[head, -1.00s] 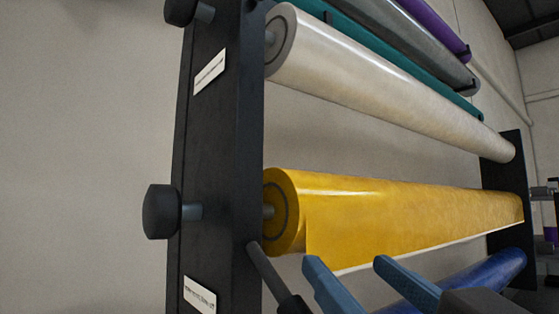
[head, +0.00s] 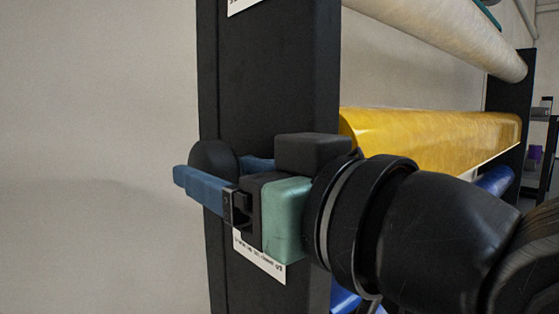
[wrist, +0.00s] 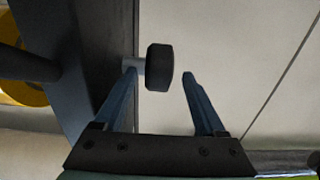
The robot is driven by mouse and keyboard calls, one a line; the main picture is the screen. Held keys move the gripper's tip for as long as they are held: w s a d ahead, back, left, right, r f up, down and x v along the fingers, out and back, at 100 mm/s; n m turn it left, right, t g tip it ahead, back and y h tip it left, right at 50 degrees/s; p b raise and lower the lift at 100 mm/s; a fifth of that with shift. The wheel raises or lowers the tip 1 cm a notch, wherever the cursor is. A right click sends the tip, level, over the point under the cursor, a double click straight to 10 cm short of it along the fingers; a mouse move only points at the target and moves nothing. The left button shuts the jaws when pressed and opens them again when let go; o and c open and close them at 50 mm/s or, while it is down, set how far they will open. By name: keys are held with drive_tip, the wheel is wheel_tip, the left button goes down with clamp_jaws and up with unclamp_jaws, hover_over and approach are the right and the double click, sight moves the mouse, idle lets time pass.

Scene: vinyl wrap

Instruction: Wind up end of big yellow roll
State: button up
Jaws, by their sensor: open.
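The big yellow roll (head: 435,132) lies across the black rack, with its near end hidden behind the rack post and my wrist in the head view. A yellow patch (wrist: 28,95) shows at the left of the wrist view. A black round knob (head: 213,156) on a short metal shaft sticks out from the post's outer side. My gripper (wrist: 159,73) is open, with its blue fingers on either side of the knob (wrist: 160,67) in the wrist view. Gaps show between the knob and the fingers. In the head view the near finger partly covers the knob.
The black rack post (head: 270,90) stands close beside my gripper. A cream roll (head: 450,38) lies above the yellow one and a blue roll (head: 497,180) below. The wall side left of the post is clear.

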drive_tip(key=x, duration=0.3)
drive_tip(key=shift+w+a, duration=0.3)
drive_tip(key=shift+d, duration=0.15)
clamp_jaws()
